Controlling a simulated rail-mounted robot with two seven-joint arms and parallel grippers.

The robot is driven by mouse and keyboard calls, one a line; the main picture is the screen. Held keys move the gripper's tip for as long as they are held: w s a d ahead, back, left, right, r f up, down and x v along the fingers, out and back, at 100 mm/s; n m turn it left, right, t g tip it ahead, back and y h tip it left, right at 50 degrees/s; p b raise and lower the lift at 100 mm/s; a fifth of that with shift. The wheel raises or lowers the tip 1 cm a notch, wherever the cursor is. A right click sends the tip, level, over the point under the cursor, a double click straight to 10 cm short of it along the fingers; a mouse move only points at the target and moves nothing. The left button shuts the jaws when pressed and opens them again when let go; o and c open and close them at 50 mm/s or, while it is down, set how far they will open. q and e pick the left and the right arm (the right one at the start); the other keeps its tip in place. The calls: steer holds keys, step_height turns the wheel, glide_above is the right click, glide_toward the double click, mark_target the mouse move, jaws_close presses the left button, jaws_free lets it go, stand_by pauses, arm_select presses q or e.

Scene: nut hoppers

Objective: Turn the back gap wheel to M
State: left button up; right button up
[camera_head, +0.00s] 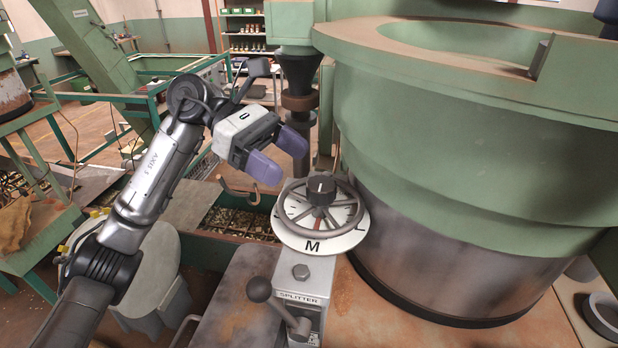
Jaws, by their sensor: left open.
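A grey spoked wheel (339,209) with a dark hub knob (321,189) sits over a round white dial (288,236). A black M shows on the dial's near edge, and part of another letter, perhaps L, shows at its right. A small red mark lies near the hub, and I cannot tell what it points to. No other handwheel shows, and no label names this one as the back gap wheel. My left gripper (278,154) is open and empty, with purple fingertips, above and to the left of the wheel, apart from it. My right gripper is out of view.
Below the dial stands a grey post (302,279) marked SPLITTER, with a ball-ended lever (260,290). A large green drum (440,150) stands close at the wheel's right. A dark vertical pipe (300,75) rises behind it. A bin of nuts (237,222) lies at left.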

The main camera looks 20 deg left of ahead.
arm_select(q)
steer(key=v, duration=0.6)
steer(key=shift+a+b, duration=0.3)
steer(key=shift+a, duration=0.1)
steer(key=shift+r, duration=0.15)
